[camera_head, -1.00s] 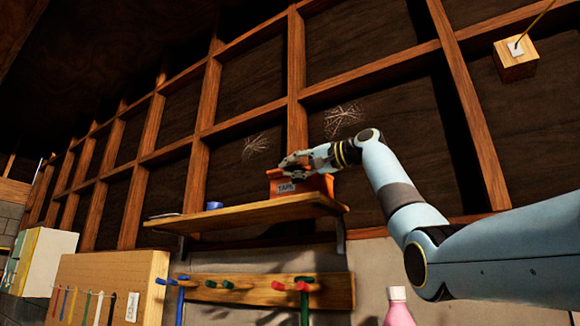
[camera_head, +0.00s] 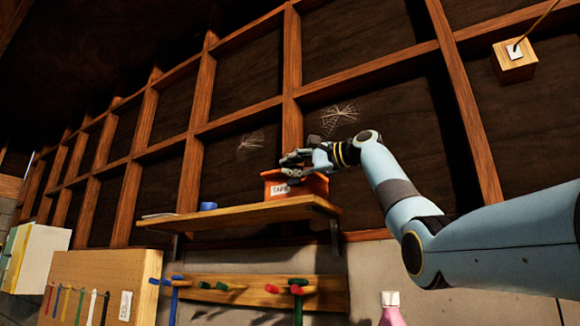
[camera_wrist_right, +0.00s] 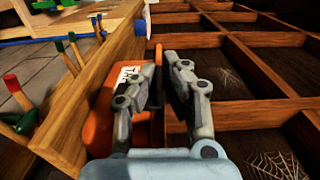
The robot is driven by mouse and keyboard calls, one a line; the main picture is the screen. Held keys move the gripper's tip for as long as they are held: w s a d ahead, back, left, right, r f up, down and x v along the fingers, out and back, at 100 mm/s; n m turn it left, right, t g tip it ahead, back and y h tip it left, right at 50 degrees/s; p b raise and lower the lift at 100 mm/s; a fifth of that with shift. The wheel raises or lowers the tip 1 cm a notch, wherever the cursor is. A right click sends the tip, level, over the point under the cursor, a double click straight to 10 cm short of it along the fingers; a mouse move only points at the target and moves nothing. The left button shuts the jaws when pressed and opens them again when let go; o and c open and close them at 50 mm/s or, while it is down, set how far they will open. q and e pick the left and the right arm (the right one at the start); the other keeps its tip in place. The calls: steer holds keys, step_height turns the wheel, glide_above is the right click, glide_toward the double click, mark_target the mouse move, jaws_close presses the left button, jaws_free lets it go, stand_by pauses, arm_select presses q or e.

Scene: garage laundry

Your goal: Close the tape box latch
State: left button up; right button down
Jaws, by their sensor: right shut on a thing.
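The orange tape box (camera_head: 312,187) with a white TAPE label stands on the wooden wall shelf (camera_head: 245,214), near its right end. It also shows in the wrist view (camera_wrist_right: 103,125), partly covered by my fingers. My right gripper (camera_head: 290,164) is at the top of the box. In the wrist view its fingers (camera_wrist_right: 158,92) straddle an upright orange part of the box, and it is shut on the box there. The latch itself is hidden or too small to make out. My left gripper is not in view.
A small blue item (camera_head: 208,206) lies on the shelf left of the box. Below hangs a peg rail (camera_head: 250,292) with coloured pegs. A pegboard (camera_head: 110,272) stands at the lower left, and a pink bottle (camera_head: 391,314) below right. Wooden wall studs (camera_head: 292,80) rise behind.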

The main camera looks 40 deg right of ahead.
steer(key=shift+f, duration=0.1)
steer(key=c, duration=1.4)
jaws_free()
steer(key=shift+d, duration=0.1)
steer(key=shift+c, duration=0.2)
steer(key=v, duration=1.2)
steer(key=shift+f, duration=0.1)
